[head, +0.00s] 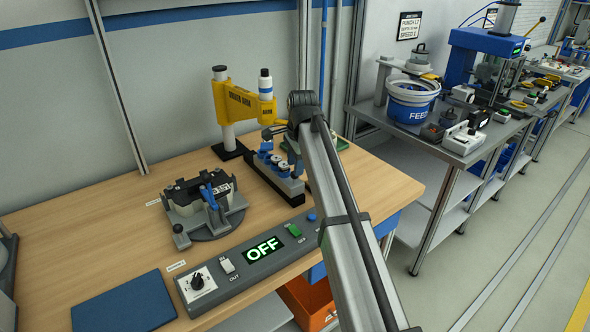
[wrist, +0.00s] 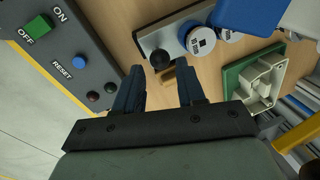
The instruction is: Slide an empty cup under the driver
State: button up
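The yellow driver arm (head: 243,101) stands on a white post at the back of the bench, with a white and blue driver body (head: 265,88) at its right end. Below it, several small blue-and-grey cups (head: 265,158) sit in a row on a dark rail. In the wrist view two cups with white labels (wrist: 201,41) sit at the top, beside a grey plate with a black knob (wrist: 161,58). I cannot tell which cups are empty. My gripper (wrist: 160,78) is open, its dark fingers apart, near the plate's end; a small tan piece (wrist: 176,76) shows between and beyond them.
The control panel (head: 250,262) reads OFF at the bench front; its green switch and blue reset button (wrist: 78,62) are left of my fingers. A green tray with a white fixture (wrist: 256,82) is at right. A round grey fixture (head: 207,205) stands left of the rail.

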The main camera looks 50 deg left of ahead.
notch_tip(320, 180, up, 10)
jog(key=d, duration=0.2)
jog(key=shift+s+r, duration=0.15)
jog(key=shift+s, duration=0.05)
dwell(0.5)
